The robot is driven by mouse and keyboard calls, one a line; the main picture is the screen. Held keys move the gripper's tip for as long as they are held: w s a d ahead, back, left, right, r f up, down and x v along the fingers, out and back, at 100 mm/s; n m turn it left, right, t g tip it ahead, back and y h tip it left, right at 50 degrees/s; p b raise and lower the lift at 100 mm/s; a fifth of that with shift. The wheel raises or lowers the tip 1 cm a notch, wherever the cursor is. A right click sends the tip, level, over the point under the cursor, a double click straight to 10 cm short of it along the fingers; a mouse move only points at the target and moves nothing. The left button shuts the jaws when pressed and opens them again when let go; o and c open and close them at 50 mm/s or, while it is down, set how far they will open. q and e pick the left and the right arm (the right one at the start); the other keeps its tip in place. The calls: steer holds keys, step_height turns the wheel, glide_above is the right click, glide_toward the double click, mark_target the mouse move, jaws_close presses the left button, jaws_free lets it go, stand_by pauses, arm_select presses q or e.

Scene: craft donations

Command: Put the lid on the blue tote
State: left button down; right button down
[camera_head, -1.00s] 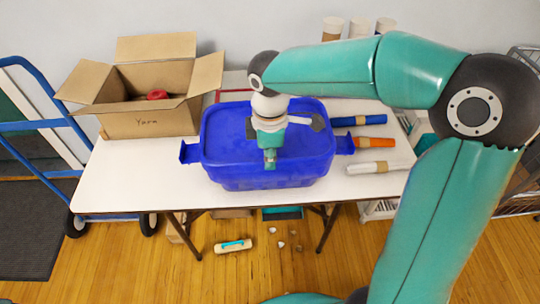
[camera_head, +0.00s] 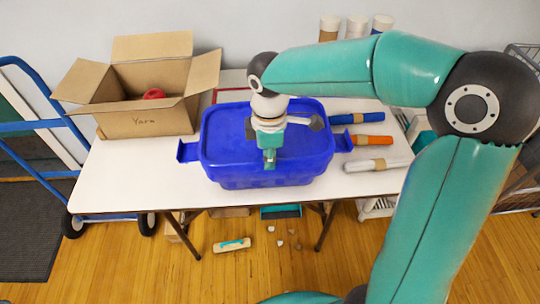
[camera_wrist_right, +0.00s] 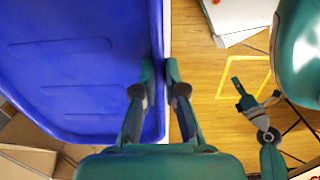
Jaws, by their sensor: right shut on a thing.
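The blue tote (camera_head: 268,183) stands upright on the white table, its handles showing at both sides. The blue lid (camera_head: 225,135) lies roughly level over its opening; it also fills the left of the right wrist view (camera_wrist_right: 75,60). I cannot tell whether the lid is fully seated or slightly above the rim. My right gripper (camera_head: 270,163) is at the middle of the lid's front edge, shut on that edge. Its fingers show in the right wrist view (camera_wrist_right: 160,75). My left gripper seems to show low at the right there (camera_wrist_right: 256,98), its finger state unclear.
An open cardboard box marked Yarn (camera_head: 150,122) stands left of the tote on the white table (camera_head: 125,180). Blue, orange (camera_head: 372,141) and white rolls lie close to its right. A blue hand truck (camera_head: 40,124) stands at the left. A brush (camera_head: 232,245) lies on the floor.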

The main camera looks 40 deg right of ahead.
steer(key=c, duration=1.2)
jaws_free()
